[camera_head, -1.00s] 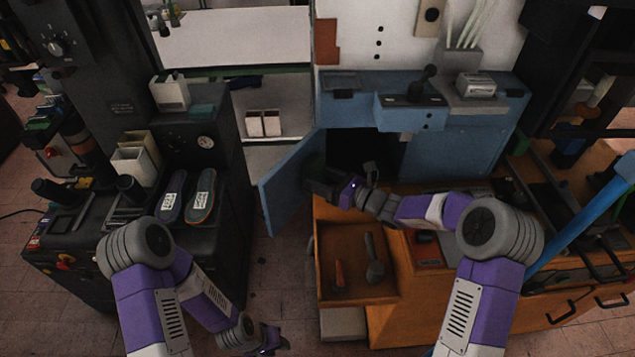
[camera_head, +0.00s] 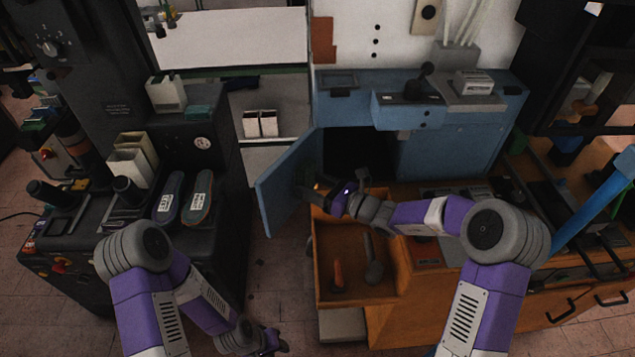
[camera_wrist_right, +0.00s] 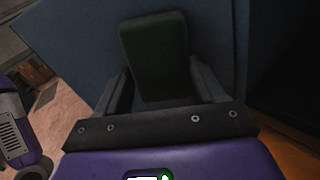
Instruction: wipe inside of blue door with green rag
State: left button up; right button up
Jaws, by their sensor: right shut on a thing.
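The blue door (camera_head: 275,196) stands open, hinged on the blue cabinet (camera_head: 445,150), with its inner face toward the right. My right gripper (camera_head: 312,188) is at that inner face, above the open drawer. In the right wrist view the dark green rag (camera_wrist_right: 153,55) is upright between the fingers of my right gripper (camera_wrist_right: 163,88), which are shut on it. The blue door fills the background there, close behind the rag. I cannot tell whether the rag touches it. My left gripper (camera_head: 273,345) hangs low near the floor; its fingers are too small and dark to read.
An open orange drawer (camera_head: 328,268) with tools in it lies below my right forearm. Floor shows between the machine and the drawer. The cabinet opening is dark inside.

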jog(key=shift+s+a+b, duration=0.35)
jog(key=shift+s+a, duration=0.25)
jog(key=shift+s, duration=0.25)
jog(key=shift+s+a+b, duration=0.4)
jog(key=shift+s+a, duration=0.2)
jog(key=shift+s, duration=0.25)
jog(key=shift+s+a+b, duration=0.35)
jog(key=shift+s+a, duration=0.25)
jog(key=shift+s, duration=0.25)
jog(key=shift+s+a, duration=0.6)
jog(key=shift+s, duration=0.15)
jog(key=v, duration=0.6)
jog(key=shift+p, duration=0.35)
jog(key=shift+d, duration=0.1)
jog(key=v, duration=0.2)
jog(key=shift+s+d+p, duration=0.2)
jog(key=shift+d+p, duration=0.15)
jog(key=shift+d, duration=0.05)
